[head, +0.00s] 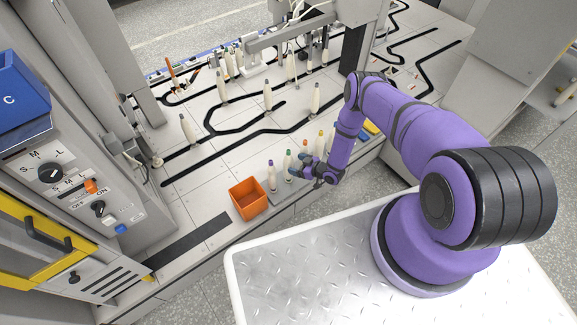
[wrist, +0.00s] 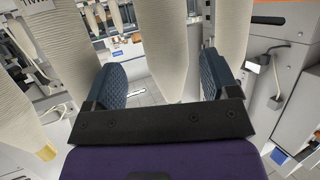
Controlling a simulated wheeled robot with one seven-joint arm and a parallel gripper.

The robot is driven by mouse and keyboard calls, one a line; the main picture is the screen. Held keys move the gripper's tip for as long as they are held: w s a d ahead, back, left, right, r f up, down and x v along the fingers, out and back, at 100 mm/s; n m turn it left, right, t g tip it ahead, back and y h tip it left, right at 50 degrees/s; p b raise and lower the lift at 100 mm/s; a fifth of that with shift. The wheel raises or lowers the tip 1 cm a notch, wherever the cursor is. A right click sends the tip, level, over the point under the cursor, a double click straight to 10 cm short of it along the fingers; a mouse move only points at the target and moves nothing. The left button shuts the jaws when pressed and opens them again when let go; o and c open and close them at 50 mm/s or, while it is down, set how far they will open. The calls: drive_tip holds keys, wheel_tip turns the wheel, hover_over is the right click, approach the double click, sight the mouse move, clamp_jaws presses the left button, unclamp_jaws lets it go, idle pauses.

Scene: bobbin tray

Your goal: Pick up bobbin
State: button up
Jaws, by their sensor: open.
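Several cream bobbins with coloured tips stand in a row along the front edge of the table. Among them are a purple-tipped bobbin (head: 271,177) and a green-tipped bobbin (head: 288,165). My gripper (head: 301,168) is low in this row, just right of the green-tipped bobbin. In the wrist view, my gripper (wrist: 163,80) is open, with its dark blue pads apart. A cream bobbin (wrist: 160,50) shows between the pads, with gaps on both sides.
In the wrist view, other bobbins stand close by at left (wrist: 62,45) and right (wrist: 232,32). An orange bin (head: 248,198) stands left of the row. More bobbins (head: 267,97) stand on the tabletop with black tracks behind. A control cabinet (head: 75,190) is at far left.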

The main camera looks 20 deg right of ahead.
sight(289, 163)
drive_tip(key=shift+a+x, duration=0.25)
drive_tip(key=shift+x, duration=2)
drive_tip(key=shift+s, duration=0.2)
drive_tip(key=c, duration=1)
drive_tip(key=shift+c, duration=0.2)
